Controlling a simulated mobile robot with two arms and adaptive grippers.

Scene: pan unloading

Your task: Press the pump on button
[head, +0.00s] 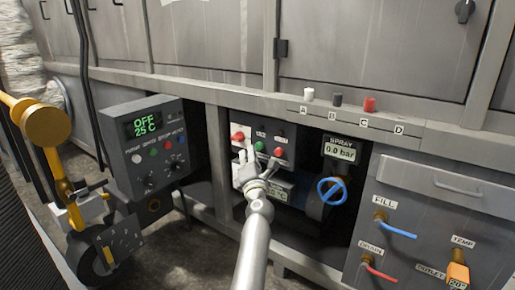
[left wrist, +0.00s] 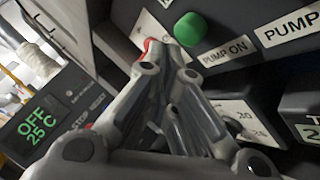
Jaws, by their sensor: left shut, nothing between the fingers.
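In the left wrist view the same green button (left wrist: 190,29) stands beside a white PUMP ON label (left wrist: 225,50). My left gripper (head: 245,155) is shut and empty in front of the panel, just left of and below the green button.
A control box (head: 148,145) reading OFF 25 C stands to the left. A blue valve wheel (head: 331,191) sits right of the gripper, under a SPRAY 0.0 bar display (head: 340,150). A bench rail (head: 340,125) runs above the panel.

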